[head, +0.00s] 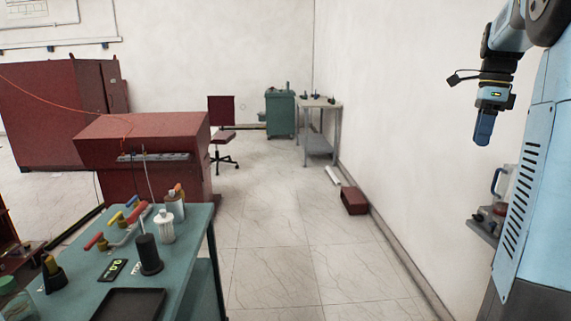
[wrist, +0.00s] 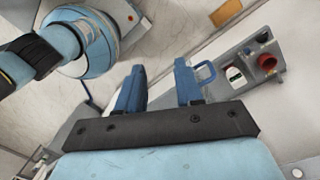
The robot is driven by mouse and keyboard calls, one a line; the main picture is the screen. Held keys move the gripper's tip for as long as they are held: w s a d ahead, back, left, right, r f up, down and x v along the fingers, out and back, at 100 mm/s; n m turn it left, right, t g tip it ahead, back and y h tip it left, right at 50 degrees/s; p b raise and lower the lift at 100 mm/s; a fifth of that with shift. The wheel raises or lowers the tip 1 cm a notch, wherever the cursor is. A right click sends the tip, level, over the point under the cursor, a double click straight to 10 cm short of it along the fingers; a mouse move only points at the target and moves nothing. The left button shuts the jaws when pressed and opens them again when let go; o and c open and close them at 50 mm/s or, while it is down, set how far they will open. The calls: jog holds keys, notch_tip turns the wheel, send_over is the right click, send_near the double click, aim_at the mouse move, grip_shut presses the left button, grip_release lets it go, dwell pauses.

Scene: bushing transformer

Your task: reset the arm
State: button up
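My arm hangs at the right of the head view, with my gripper (head: 484,128) pointing down in front of the bare wall. In the wrist view, the two blue fingers of my gripper (wrist: 160,84) stand apart with only floor and a grey edge seen between them. It is open and empty. Links of my own light blue arm show at the upper left of the wrist view and the right edge of the head view.
A grey tray (wrist: 288,95) beside my body holds a white object (wrist: 236,76), a red round part (wrist: 267,62) and a blue handle. A teal table (head: 190,262) with tools and bottles stands left. A red box (head: 354,200) lies by the wall. The middle floor is clear.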

jog(key=s+a+f+n+t, duration=0.3)
jog(key=s+a+f+n, duration=0.2)
jog(key=s+a+n, duration=0.5)
jog(key=s+a+f+n+t, duration=0.3)
jog(key=s+a+f+n, duration=0.2)
jog(key=s+a+n, duration=0.6)
jog(key=a+n, duration=0.2)
jog(key=n, duration=0.1)
jog(key=shift+h, duration=0.4)
jog(key=shift+s+a, duration=0.1)
